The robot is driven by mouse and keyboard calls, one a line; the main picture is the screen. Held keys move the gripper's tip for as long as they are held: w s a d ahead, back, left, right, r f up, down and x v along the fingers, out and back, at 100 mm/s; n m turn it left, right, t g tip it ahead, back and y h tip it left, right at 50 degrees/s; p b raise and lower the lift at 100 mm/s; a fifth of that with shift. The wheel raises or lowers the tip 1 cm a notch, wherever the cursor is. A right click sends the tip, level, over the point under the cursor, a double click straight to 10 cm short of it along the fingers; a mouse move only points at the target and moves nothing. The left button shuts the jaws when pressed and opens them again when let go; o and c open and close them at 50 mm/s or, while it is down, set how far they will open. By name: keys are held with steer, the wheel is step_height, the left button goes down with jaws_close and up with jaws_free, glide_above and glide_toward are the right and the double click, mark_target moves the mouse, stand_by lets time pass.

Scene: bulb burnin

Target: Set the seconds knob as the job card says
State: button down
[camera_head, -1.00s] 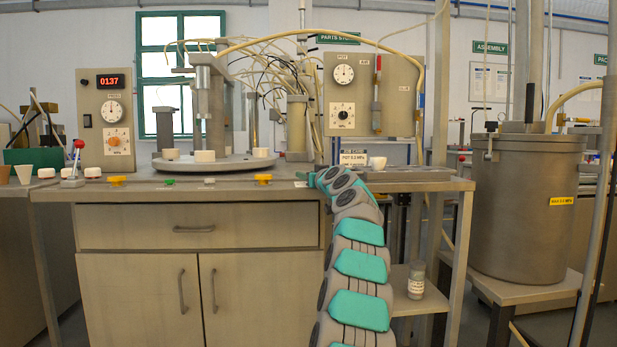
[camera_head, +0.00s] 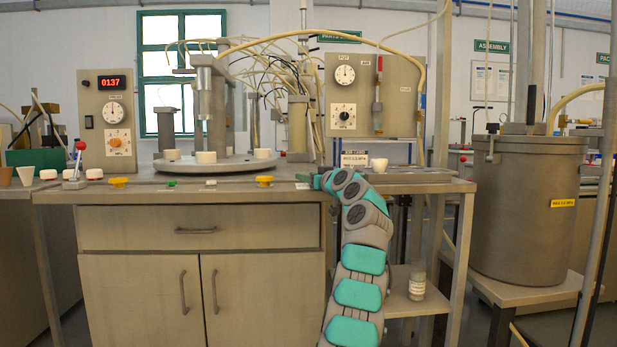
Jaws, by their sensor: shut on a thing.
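My arm reaches up to the bench top, and my gripper (camera_head: 306,178) is small and partly hidden at its end, low over the front edge. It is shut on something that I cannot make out. I cannot pick out a knob marked for seconds. A pale label (camera_head: 302,186) lies beside the gripper.
Yellow knobs (camera_head: 264,180) (camera_head: 118,182), a green piece (camera_head: 170,183) and a white piece (camera_head: 210,182) line the bench front. Behind stand a left panel (camera_head: 90,130) with a 0137 display, a round turntable (camera_head: 232,164) and the POT panel (camera_head: 400,100). A white cup (camera_head: 379,164) is right.

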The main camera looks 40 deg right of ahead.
steer(key=shift+r+y, duration=0.1)
steer(key=shift+y, duration=0.2)
stand_by(0.4)
steer(key=shift+c, duration=1.9)
jaws_free()
steer(key=s, duration=0.2)
steer(key=s+b, duration=0.1)
steer(key=s, duration=0.4)
steer(key=shift+s+a+b, duration=0.2)
steer(key=shift+a+b, duration=0.15)
steer(key=shift+b, duration=0.05)
steer(key=shift+s, duration=0.15)
